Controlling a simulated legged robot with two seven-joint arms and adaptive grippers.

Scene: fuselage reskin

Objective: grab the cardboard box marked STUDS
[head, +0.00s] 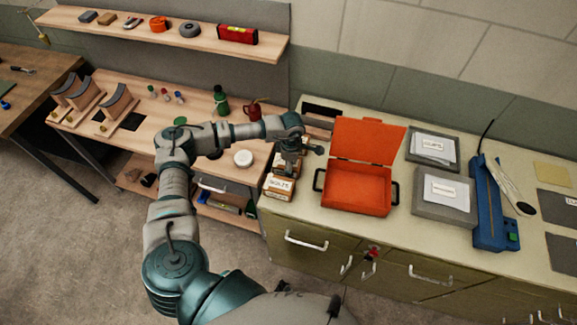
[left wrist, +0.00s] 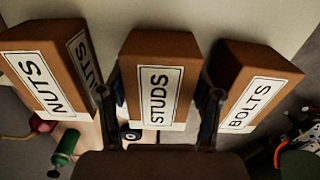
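The brown cardboard box marked STUDS (left wrist: 160,80) stands in the middle of a row of three in the left wrist view, its white label facing the camera. The box marked NUTS (left wrist: 40,75) is on its left and the box marked BOLTS (left wrist: 255,90) on its right. My left gripper (left wrist: 160,118) is open, with one finger on each side of the STUDS box; firm contact does not show. In the head view my left gripper (head: 289,165) is over the row of boxes and hides much of it; a labelled box (head: 279,185) shows at the near end. My right gripper is not in view.
The boxes stand at the left end of a cabinet top (head: 310,215). An open orange case (head: 357,188) is close on their right, with grey bins (head: 443,197) and a blue tool (head: 490,205) beyond. A wooden bench (head: 150,125) stands to the left, under a shelf (head: 170,35).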

